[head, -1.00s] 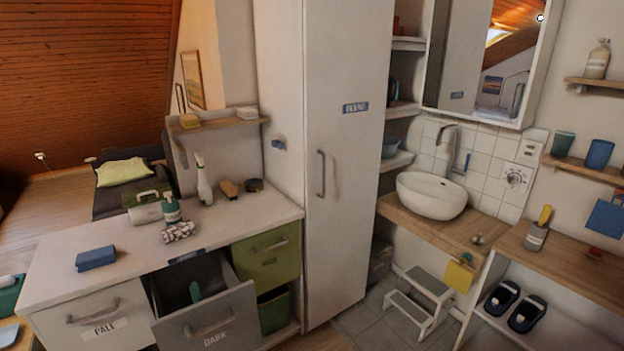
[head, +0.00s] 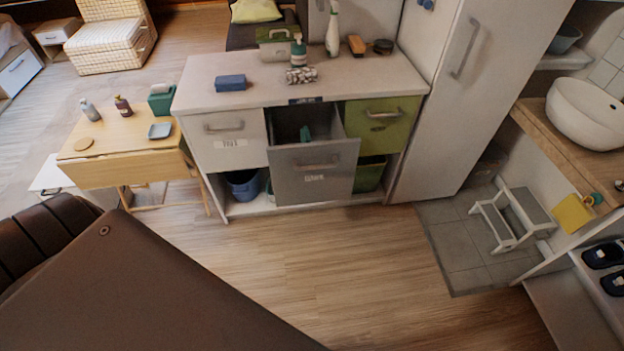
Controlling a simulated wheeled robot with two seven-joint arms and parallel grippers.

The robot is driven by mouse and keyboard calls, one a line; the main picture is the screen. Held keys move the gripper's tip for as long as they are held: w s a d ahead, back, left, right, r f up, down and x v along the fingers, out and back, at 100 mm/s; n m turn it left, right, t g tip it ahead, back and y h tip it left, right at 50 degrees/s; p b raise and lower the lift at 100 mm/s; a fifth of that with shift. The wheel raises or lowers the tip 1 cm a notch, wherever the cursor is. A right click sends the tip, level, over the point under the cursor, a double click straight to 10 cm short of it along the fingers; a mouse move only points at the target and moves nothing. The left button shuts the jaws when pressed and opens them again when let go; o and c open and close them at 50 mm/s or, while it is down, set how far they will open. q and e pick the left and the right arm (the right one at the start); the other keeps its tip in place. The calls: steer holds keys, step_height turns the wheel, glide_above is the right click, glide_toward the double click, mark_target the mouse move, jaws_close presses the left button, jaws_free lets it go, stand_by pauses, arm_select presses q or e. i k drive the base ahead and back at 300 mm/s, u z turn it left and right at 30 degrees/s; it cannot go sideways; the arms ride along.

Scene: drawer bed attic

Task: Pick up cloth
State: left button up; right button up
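A crumpled black-and-white patterned cloth (head: 301,75) lies on the white counter top (head: 265,72), in front of a teal bottle (head: 298,50). A blue folded cloth or sponge-like block (head: 230,82) lies further left on the same counter. A yellow cloth-like piece (head: 572,214) hangs at the edge of the washbasin counter on the right. I cannot tell which of these the task means. Below the counter, a grey drawer (head: 313,170) stands open with a green thing (head: 304,134) inside. Neither of my grippers shows in the head view.
A large brown surface (head: 140,285) fills the lower left. A small wooden table (head: 125,140) with bottles stands left of the counter. A grey step stool (head: 512,218) stands at the right. The wooden floor before the drawers is clear.

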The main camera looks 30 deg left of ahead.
mark_target(303, 75)
steer(key=u, duration=1.05)
